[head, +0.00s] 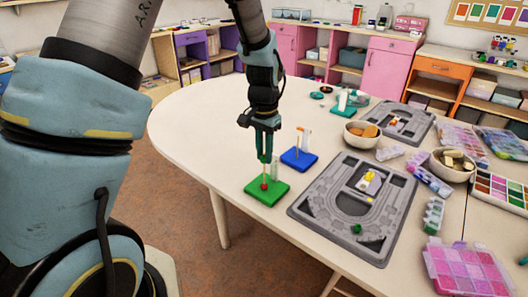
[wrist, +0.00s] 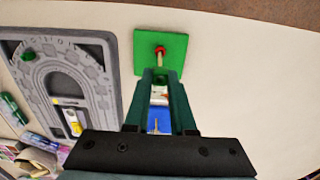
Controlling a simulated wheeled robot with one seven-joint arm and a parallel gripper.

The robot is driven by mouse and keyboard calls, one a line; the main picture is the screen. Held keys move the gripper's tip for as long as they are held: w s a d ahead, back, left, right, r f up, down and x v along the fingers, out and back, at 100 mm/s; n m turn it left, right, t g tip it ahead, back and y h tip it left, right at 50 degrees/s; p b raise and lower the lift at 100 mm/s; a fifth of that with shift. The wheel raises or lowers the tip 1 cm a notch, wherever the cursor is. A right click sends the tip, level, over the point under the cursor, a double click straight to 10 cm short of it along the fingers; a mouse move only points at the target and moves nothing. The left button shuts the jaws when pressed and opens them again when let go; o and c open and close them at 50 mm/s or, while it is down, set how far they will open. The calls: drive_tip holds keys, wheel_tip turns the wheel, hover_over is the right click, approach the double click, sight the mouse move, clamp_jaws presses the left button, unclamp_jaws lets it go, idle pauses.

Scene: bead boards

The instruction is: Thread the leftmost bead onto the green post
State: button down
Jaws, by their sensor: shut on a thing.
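The green board (head: 280,193) lies near the table's left edge, with a thin wooden post standing on it. A red bead (head: 264,185) is low on that post, close against the board; the wrist view also shows the red bead (wrist: 160,49) around the post. My gripper (head: 264,160) is above the bead and apart from it. A yellow bead (head: 369,176) and a green bead (head: 357,229) lie on the grey bead tray (head: 320,208).
A blue board (head: 300,160) with a wooden post and a clear tube stands just behind the green board. Bowls (head: 363,140) and bead boxes (head: 466,272) crowd the right. The table's left part is clear.

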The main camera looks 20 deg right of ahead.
drive_tip(key=shift+f+b, duration=0.55)
drive_tip(key=shift+f, duration=0.5)
idle(0.9)
drive_tip(key=shift+f+b, duration=0.35)
drive_tip(key=shift+f, duration=0.3)
drive_tip(key=c, duration=0.7)
unclamp_jaws()
drive_tip(key=shift+r, duration=0.1)
wheel_tip(320, 180, up, 11)
drive_tip(key=shift+f+b, duration=0.15)
drive_tip(key=shift+b, duration=0.7)
